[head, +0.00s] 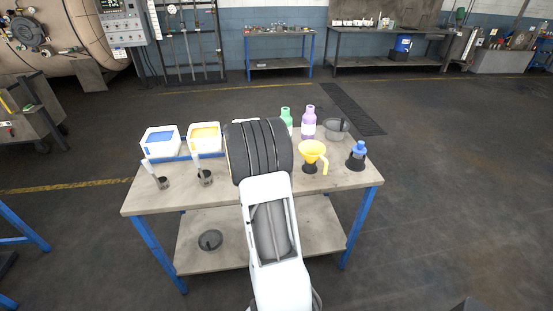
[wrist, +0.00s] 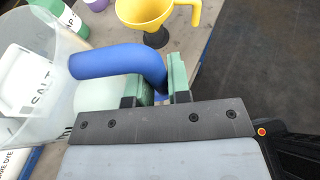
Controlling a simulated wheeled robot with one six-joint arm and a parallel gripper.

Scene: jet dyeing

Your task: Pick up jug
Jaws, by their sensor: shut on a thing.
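In the wrist view the jug has a thick blue handle (wrist: 112,62) and a clear, see-through body (wrist: 50,118) at the left. My gripper (wrist: 162,82) has green finger pads, one on each side of the lower handle end, and is shut on it. The jug's base is out of the picture, so I cannot tell whether it touches the table. In the head view my arm hides the gripper and nearly all of the jug, over the middle of the worktable (head: 225,191).
White bins with blue (head: 160,141) and yellow (head: 204,137) contents stand left. Green (head: 286,118) and purple (head: 308,124) bottles stand behind. A yellow funnel-like cup (head: 313,150), a grey bowl (head: 336,128) and a blue-topped bottle (head: 357,153) stand right. The table's front right is clear.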

